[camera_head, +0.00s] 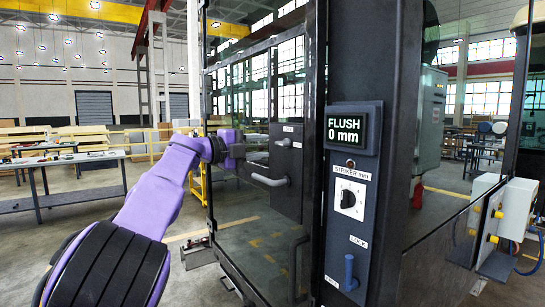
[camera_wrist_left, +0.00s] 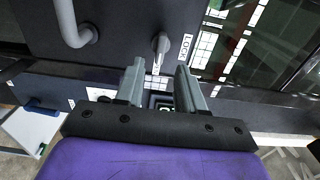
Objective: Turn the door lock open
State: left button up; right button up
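The door lock is a small grey lever knob (camera_head: 284,142) on the dark lock box (camera_head: 289,190) of the glazed cab door, under a small white label. In the left wrist view the knob (camera_wrist_left: 161,45) stands beside a label reading LOCK. My left gripper (camera_head: 250,154) is just left of the lock box in the head view. In the left wrist view its two grey fingers (camera_wrist_left: 158,82) are apart with nothing held. The knob lies ahead of the gap between them, and I see no contact. My right gripper is not in view.
A grey door handle (camera_head: 269,180) sits below the knob. On the post are a display (camera_head: 346,131) reading FLUSH 0 mm, a STRIKER dial (camera_head: 348,199) and a blue lever (camera_head: 349,272) labelled LOCK. A workbench (camera_head: 62,185) stands at left; the floor between is open.

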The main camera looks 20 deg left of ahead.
pick_arm(q)
jog(key=b+v, duration=0.1)
jog(key=v, duration=0.4)
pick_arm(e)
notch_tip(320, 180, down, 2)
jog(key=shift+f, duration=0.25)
